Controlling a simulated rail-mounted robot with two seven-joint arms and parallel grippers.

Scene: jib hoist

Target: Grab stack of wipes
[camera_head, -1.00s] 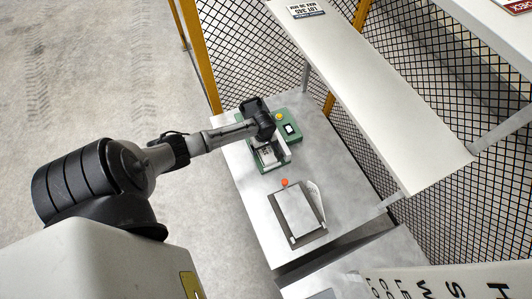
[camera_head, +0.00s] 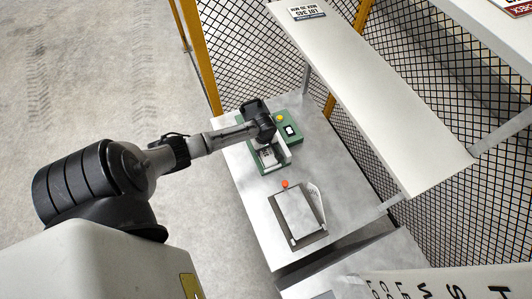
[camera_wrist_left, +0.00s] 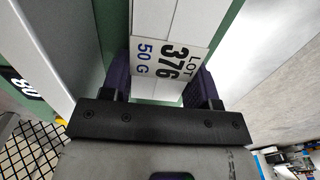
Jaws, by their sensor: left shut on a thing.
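A white stack of wipes (camera_wrist_left: 145,20) with a printed label reading "LOT 376 50 G" (camera_wrist_left: 168,58) sits in a green fixture (camera_head: 262,168) on the metal table. It also shows as a small white, dark-printed patch in the head view (camera_head: 268,157). My left gripper (camera_wrist_left: 161,72) reaches over the fixture from the left, with one dark finger on each side of the stack, shut on it. Its hand partly covers the fixture in the head view. My right gripper is not in view.
A green unit (camera_head: 288,128) with a yellow button stands beside the fixture. A dark-framed tray with a white sheet (camera_head: 298,212) and an orange knob (camera_head: 285,184) is nearer on the table. A white shelf (camera_head: 375,95) and mesh fence rise at the right.

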